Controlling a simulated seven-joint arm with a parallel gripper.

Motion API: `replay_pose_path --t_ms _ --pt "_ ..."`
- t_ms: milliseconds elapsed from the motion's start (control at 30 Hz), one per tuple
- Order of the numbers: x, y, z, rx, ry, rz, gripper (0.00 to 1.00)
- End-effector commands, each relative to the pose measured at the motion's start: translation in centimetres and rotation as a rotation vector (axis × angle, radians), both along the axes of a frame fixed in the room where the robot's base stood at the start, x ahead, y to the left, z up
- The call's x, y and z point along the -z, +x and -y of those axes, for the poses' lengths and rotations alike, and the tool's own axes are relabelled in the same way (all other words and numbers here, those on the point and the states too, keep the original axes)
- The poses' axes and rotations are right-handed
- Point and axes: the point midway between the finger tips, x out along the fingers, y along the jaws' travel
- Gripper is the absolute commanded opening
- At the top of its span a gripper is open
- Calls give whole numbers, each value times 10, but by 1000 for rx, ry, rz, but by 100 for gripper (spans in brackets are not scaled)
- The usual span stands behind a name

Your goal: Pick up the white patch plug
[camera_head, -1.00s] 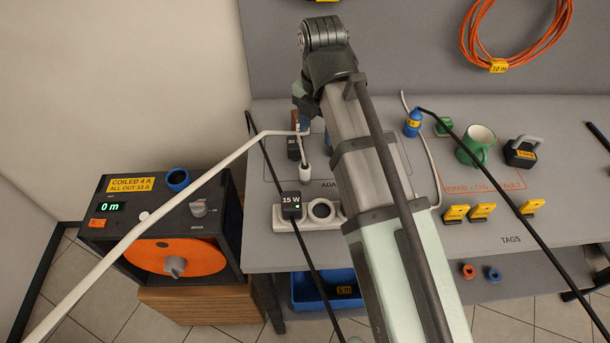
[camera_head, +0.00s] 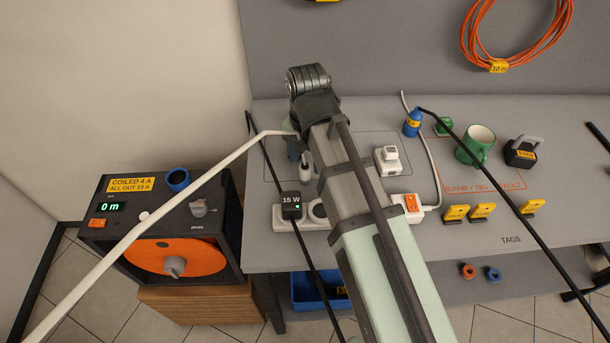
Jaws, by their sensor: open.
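A small white plug-like piece (camera_head: 306,164) stands on the grey bench just right of my gripper. A blocky white adapter (camera_head: 387,160) sits further right, inside a marked outline. I cannot tell for certain which is the white patch plug. My gripper (camera_head: 294,150) is at the far end of my arm, low over the left part of the bench. It is open, but its fingers are mostly hidden by my wrist and the white bar, so their gap to the plug is unclear.
A white power strip (camera_head: 408,207) with a black 15 W adapter (camera_head: 291,205) lies along the front, partly behind my arm. A white bar (camera_head: 150,218) and black cables cross the view. A green mug (camera_head: 475,146), yellow tags (camera_head: 482,212) and a padlock (camera_head: 521,152) stand right.

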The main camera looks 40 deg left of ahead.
Motion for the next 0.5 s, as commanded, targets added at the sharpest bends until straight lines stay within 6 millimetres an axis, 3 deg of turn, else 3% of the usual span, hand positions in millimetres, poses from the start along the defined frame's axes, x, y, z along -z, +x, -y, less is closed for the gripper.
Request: replay_pose_path --t_ms 267,500 --pt "10 0 -1 0 -1 0 57" --pt "35 -2 -3 0 -2 -1 57"
